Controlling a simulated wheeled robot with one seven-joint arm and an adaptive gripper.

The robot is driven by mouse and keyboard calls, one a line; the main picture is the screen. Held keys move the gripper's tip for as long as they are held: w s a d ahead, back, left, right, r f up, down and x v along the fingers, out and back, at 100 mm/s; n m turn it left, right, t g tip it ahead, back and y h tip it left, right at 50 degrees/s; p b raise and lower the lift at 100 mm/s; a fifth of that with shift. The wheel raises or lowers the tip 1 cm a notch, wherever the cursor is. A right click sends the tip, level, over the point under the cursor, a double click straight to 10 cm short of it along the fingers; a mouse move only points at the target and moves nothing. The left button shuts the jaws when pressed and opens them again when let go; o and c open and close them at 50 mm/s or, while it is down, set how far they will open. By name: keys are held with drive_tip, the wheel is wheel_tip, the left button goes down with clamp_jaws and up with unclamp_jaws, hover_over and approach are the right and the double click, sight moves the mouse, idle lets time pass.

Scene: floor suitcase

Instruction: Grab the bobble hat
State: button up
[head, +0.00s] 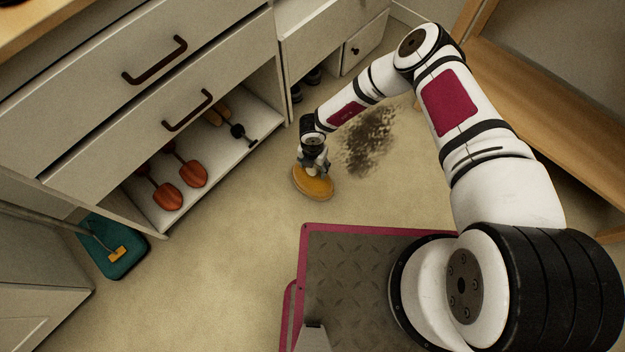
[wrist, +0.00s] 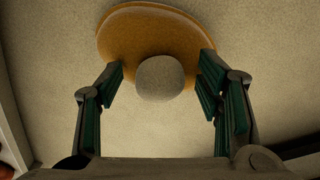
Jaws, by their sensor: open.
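The bobble hat (head: 309,186) is mustard yellow and lies on the floor in front of the low shelf in the head view. In the wrist view the hat (wrist: 150,30) shows as a yellow oval with a round pale grey bobble (wrist: 160,78). My gripper (head: 314,168) is right over the hat. In the wrist view my gripper (wrist: 162,82) is open, with one finger on each side of the bobble and gaps between. Whether the fingertips touch the yellow part I cannot tell.
A white cabinet (head: 200,75) with an open lower shelf (head: 225,150) stands left of the hat; orange-red shoe trees (head: 180,180) lie in it. A dark dirt patch (head: 368,140) is on the floor to the right. Floor around the hat is clear.

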drive_tip(key=shift+f, duration=0.1)
drive_tip(key=shift+c, duration=0.2)
clamp_jaws()
